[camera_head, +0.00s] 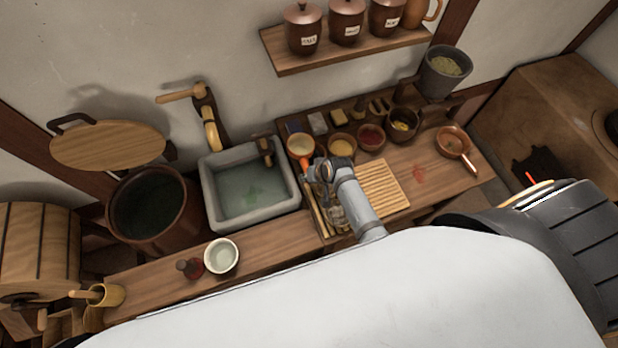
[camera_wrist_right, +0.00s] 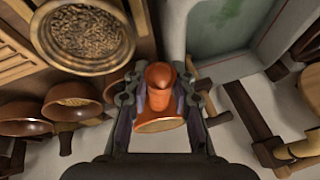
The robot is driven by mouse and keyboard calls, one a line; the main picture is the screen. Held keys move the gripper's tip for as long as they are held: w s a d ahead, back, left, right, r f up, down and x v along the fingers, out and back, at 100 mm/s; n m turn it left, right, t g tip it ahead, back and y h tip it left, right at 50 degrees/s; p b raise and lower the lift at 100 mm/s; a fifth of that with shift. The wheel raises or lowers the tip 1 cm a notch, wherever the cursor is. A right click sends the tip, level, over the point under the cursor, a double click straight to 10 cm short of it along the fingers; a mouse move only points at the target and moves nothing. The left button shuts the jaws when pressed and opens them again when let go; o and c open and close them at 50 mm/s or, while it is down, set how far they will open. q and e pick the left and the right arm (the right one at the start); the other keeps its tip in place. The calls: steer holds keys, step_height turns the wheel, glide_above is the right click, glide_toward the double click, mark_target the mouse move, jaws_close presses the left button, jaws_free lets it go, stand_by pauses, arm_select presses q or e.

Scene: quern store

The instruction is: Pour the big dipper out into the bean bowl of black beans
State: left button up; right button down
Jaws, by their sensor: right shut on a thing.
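An orange-brown dipper (camera_head: 299,144) with pale tan contents sits beside the sink at the back. My right gripper (camera_head: 318,172) is shut on its orange handle; the handle (camera_wrist_right: 159,82) and part of the cup show in the right wrist view. The cup looks nearly level. Several bowls stand in a row at the right of the dipper: one with tan contents (camera_head: 342,145), one with red (camera_head: 371,137), and a dark one with yellow (camera_head: 403,123). I cannot make out black beans in any of them. My left gripper is not in view.
A stone sink (camera_head: 212,200) lies left of the dipper. A slatted board (camera_head: 384,188) lies at the right. A grain-filled bowl (camera_wrist_right: 85,32) is near the gripper. A copper pan (camera_head: 452,141) sits farther right. A pale bowl (camera_head: 221,257) stands on the front counter.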

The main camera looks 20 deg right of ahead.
steer(key=shift+r+y+b, duration=0.35)
steer(key=shift+y+b, duration=0.75)
steer(key=shift+b, duration=0.25)
steer(key=shift+d+r+m+t+y+b, duration=0.1)
steer(key=shift+m+t+y+b, duration=0.1)
steer(key=shift+y+b, duration=0.5)
steer(key=shift+d+r+m+t+y+b, duration=0.1)
steer(key=shift+r+m+y+b, duration=0.15)
steer(key=shift+b, duration=0.8)
steer(key=shift+d+m+t+y+b, duration=0.15)
steer(key=shift+y+b, duration=0.4)
steer(key=shift+b, duration=0.35)
steer(key=shift+d+r+m+t+y+b, duration=0.1)
steer(key=shift+r+m+t+y+b, duration=0.1)
steer(key=shift+y+b, duration=0.85)
steer(key=shift+d+r+m+t+y+b, duration=0.2)
steer(key=shift+y+b, duration=0.2)
steer(key=shift+b, duration=1.15)
steer(key=shift+d+r+m+t+y+b, duration=0.1)
steer(key=shift+m+t+y+b, duration=0.1)
steer(key=shift+y+b, duration=0.85)
steer(key=shift+s+d+r+m+t+y+b, duration=0.1)
steer(key=shift+d+r+m+t+y+b, duration=0.35)
steer(key=shift+b, duration=1.1)
steer(key=shift+a+f+m+y+b, duration=0.15)
steer(key=shift+y+b, duration=0.6)
steer(key=shift+b, duration=0.75)
